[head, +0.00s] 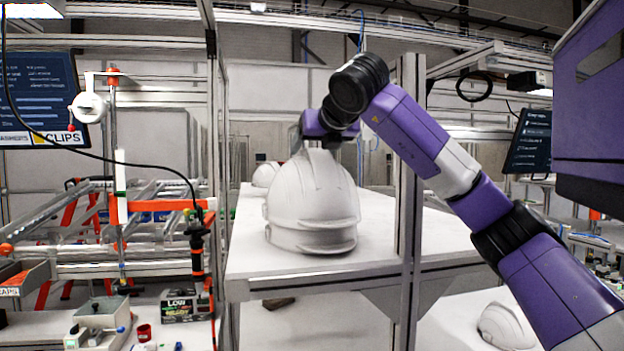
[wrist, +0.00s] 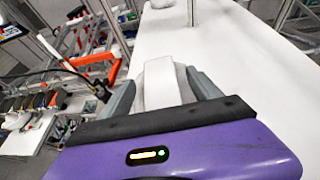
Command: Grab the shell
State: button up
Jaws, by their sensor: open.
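A stack of white helmet shells (head: 312,205) sits on the white table in the head view, its rims nested one over another. My gripper (head: 318,143) is at the top of the stack, pointing down. In the wrist view the white ridged crown of the top shell (wrist: 162,82) lies between the two grey fingers of my gripper (wrist: 164,90). The fingers are apart, one on each side of the crown. Whether they touch it cannot be told. The fingertips are hidden in the head view.
Another white shell (head: 265,174) stands behind on the table (head: 375,235). One more shell (head: 503,326) lies on a lower surface at right. A grey frame post (head: 408,190) rises at the table's front edge, right of the stack. The table to the right is clear.

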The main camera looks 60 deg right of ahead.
jog(key=shift+c, duration=0.4)
grip_shut()
